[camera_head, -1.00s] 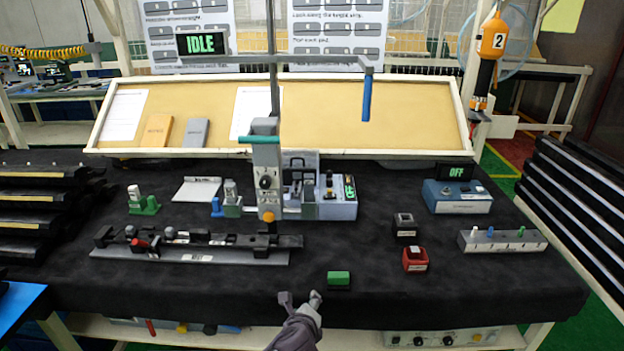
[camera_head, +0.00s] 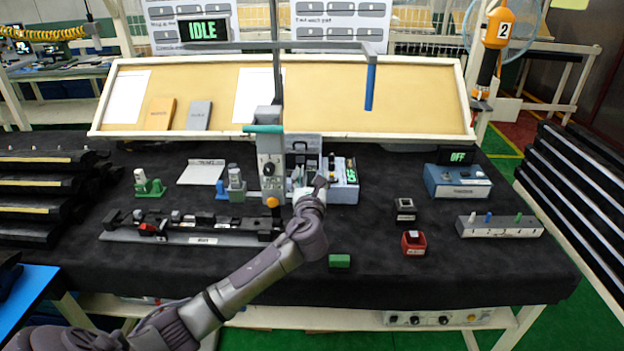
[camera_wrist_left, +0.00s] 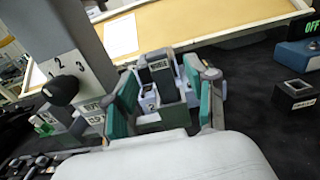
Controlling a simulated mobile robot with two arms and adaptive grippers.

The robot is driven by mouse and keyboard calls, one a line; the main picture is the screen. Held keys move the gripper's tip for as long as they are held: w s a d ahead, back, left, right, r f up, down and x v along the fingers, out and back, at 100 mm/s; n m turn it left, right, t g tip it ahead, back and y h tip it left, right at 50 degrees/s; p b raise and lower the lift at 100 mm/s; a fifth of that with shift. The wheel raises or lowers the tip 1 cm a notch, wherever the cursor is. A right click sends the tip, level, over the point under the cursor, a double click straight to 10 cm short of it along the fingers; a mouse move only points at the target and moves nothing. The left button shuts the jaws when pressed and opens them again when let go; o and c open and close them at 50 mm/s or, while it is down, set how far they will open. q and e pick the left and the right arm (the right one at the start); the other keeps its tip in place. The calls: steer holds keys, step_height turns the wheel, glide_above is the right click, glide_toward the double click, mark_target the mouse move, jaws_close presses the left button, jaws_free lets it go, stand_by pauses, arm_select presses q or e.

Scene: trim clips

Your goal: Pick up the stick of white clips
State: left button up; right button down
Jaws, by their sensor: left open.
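My left gripper (camera_head: 316,186) reaches over the middle of the table, at the pale blue-grey unit (camera_head: 346,192) beside the grey upright press. In the left wrist view its two teal-padded fingers (camera_wrist_left: 163,88) are spread apart. Between and beyond them is a grey compartmented holder (camera_wrist_left: 162,118) with a labelled upright block. Nothing is clearly held. I cannot make out a stick of white clips for certain. A small white-topped piece (camera_head: 472,215) stands in the grey rack (camera_head: 500,228) at the right. My right gripper is out of view.
The grey press (camera_head: 270,165) stands close left of the gripper, with a blue-handled arm (camera_head: 370,88) overhead. A green block (camera_head: 339,260), a red box (camera_head: 413,243) and a black box (camera_head: 404,208) sit to the right. The front right cloth is clear.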

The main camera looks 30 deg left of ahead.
mark_target(312, 169)
arm_select(q)
steer(key=shift+w+a+r, duration=0.15)
steer(key=shift+w+a, duration=0.1)
steer(key=shift+w, duration=0.05)
steer(key=p+x, duration=0.1)
steer(key=x, duration=0.2)
steer(key=shift+w+a, duration=0.2)
steer(key=shift+w, duration=0.05)
steer(key=shift+w+a, duration=0.2)
steer(key=shift+w, duration=0.2)
steer(key=shift+s, duration=0.1)
steer(key=shift+c, duration=1.3)
jaws_close()
